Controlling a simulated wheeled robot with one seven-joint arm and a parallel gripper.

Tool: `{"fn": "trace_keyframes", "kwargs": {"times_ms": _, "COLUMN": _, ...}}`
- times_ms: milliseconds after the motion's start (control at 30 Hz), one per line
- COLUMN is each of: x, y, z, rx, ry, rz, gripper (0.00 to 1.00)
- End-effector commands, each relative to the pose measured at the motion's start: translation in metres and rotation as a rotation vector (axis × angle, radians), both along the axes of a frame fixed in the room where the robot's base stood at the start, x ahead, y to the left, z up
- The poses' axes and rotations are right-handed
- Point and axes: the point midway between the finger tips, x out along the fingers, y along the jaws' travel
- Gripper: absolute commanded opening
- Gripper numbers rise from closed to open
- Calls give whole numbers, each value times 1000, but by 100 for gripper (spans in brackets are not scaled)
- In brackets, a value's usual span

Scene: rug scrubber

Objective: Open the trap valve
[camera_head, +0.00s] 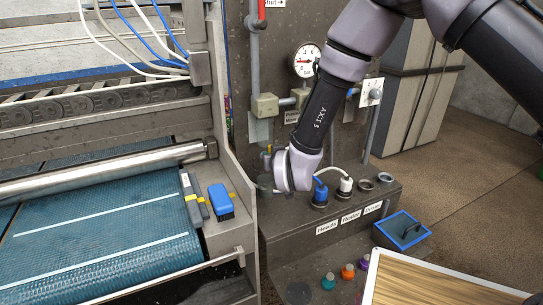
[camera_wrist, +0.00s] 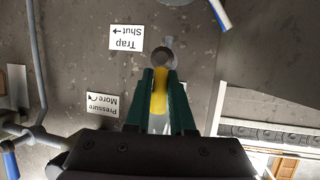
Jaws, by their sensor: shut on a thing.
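The trap valve shows in the wrist view as a grey round hub (camera_wrist: 162,57) with a yellow handle (camera_wrist: 160,95). The handle runs from the hub down the picture towards my palm. My gripper (camera_wrist: 161,74) has its two dark green fingers on either side of the yellow handle, shut on it just below the hub. A white label (camera_wrist: 126,38) reading "Trap Shut" with an arrow appears upside down left of the hub. In the head view, my purple wrist covers most of the gripper and valve; only a small yellow bit (camera_head: 268,149) shows at its left.
A "Pressure More" label (camera_wrist: 103,104) and grey pipes (camera_wrist: 38,75) lie left in the wrist view. In the head view, a pressure gauge (camera_head: 306,60) is above my wrist. Blue (camera_head: 320,190) and white (camera_head: 345,185) hose plugs stand close to its right. A blue brush (camera_head: 221,201) lies left.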

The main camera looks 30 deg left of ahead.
Motion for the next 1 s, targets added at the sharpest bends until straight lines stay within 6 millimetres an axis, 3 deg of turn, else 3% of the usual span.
{"fn": "trace_keyframes", "kwargs": {"times_ms": 333, "x": -1, "y": 0, "z": -1, "rx": -4, "ry": -1, "rz": 2, "gripper": 0}}
{"fn": "trace_keyframes", "kwargs": {"times_ms": 367, "x": -1, "y": 0, "z": -1, "rx": -4, "ry": -1, "rz": 2, "gripper": 25}}
{"fn": "trace_keyframes", "kwargs": {"times_ms": 433, "x": -1, "y": 0, "z": -1, "rx": -4, "ry": 1, "rz": 2, "gripper": 51}}
{"fn": "trace_keyframes", "kwargs": {"times_ms": 767, "x": -1, "y": -1, "z": 0, "rx": -2, "ry": 0, "rz": 1, "gripper": 51}}
{"fn": "trace_keyframes", "kwargs": {"times_ms": 1000, "x": -24, "y": -18, "z": 12, "rx": -3, "ry": -1, "rz": 5, "gripper": 51}}
